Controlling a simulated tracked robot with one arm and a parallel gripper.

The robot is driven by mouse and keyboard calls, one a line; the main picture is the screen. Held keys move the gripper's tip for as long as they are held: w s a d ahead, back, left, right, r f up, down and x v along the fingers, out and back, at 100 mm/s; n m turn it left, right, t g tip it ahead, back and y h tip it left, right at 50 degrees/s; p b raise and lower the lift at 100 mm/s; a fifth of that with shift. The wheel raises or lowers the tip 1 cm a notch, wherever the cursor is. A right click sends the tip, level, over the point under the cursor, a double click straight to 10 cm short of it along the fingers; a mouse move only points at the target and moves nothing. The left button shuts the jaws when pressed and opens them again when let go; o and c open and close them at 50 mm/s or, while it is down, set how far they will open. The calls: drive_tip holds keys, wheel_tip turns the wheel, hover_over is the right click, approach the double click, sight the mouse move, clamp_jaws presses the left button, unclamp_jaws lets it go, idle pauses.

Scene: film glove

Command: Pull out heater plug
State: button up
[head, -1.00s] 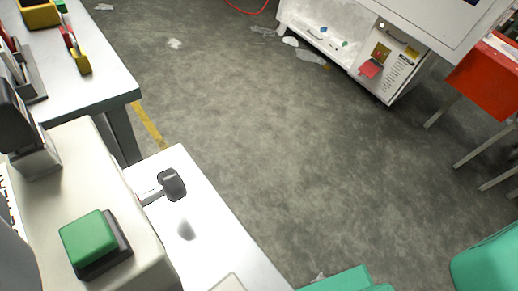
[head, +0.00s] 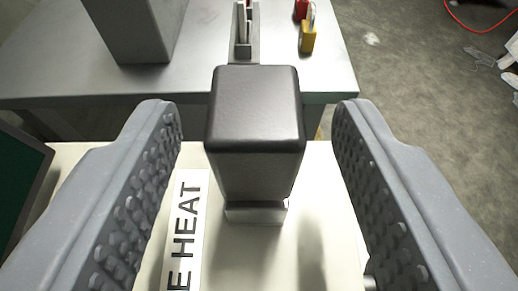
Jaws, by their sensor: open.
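The heater plug (head: 256,125) is a dark block with a rounded top, standing upright on a pale metal base on top of a cream-white box (head: 315,235). A label reading "E HEAT" (head: 184,235) lies on the box to its left. My gripper (head: 256,120) is open, with one grey, studded finger on each side of the plug. There is a gap between the plug and each finger, so neither touches it.
A grey metal table (head: 60,55) stands beyond the box, bearing a grey block (head: 137,28), a small rack (head: 244,45) and a yellow padlock (head: 308,38). A dark green panel (head: 18,190) is at left.

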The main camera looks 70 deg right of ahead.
sight(256, 98)
drive_tip(key=shift+x, duration=0.95)
drive_tip(key=shift+f, duration=0.1)
clamp_jaws()
drive_tip(key=shift+r+p, duration=0.7)
drive_tip(key=shift+p, duration=0.3)
drive_tip(key=shift+r+p, duration=1.85)
drive_tip(key=shift+p, duration=0.2)
drive_tip(key=shift+r+p, duration=1.55)
drive_tip(key=shift+p, duration=0.3)
